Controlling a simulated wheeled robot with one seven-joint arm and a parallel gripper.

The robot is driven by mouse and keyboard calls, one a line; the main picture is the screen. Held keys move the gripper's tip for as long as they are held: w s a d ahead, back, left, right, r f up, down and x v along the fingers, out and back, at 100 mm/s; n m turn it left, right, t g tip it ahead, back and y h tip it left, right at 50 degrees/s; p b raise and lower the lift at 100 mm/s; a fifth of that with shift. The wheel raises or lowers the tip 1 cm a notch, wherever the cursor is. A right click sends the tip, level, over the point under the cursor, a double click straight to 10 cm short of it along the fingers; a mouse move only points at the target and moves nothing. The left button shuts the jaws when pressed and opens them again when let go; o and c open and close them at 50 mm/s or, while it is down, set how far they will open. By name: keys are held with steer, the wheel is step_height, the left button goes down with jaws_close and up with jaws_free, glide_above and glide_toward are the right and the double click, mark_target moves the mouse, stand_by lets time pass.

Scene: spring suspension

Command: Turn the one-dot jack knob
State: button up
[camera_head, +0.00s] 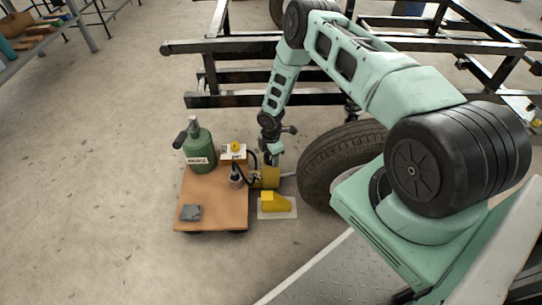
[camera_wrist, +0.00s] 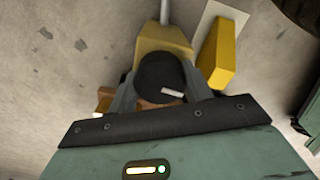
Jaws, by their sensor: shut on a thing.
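The wrist view shows a round black knob (camera_wrist: 160,75) with a short white mark on its top, above a yellow jack body (camera_wrist: 165,42). My gripper (camera_wrist: 160,88) is shut on this knob, with one finger on each side of it. In the head view my gripper (camera_head: 270,150) points down at the yellow jack body (camera_head: 270,177), at the right edge of a wooden cart. The knob is hidden there by my gripper. I cannot make out any dots on the knob.
The wooden cart (camera_head: 215,205) carries a green bottle (camera_head: 200,152), a grey block (camera_head: 190,212) and a grey cylinder (camera_head: 236,180). A yellow wedge (camera_head: 275,203) lies on a white sheet. A large tire (camera_head: 335,160) and a black metal frame (camera_head: 240,101) stand close to my arm.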

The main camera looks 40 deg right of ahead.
steer(key=shift+n, duration=0.6)
steer(key=o, duration=1)
step_height(320, 180, up, 17)
steer(key=p, duration=0.6)
steer(key=shift+r, duration=0.2)
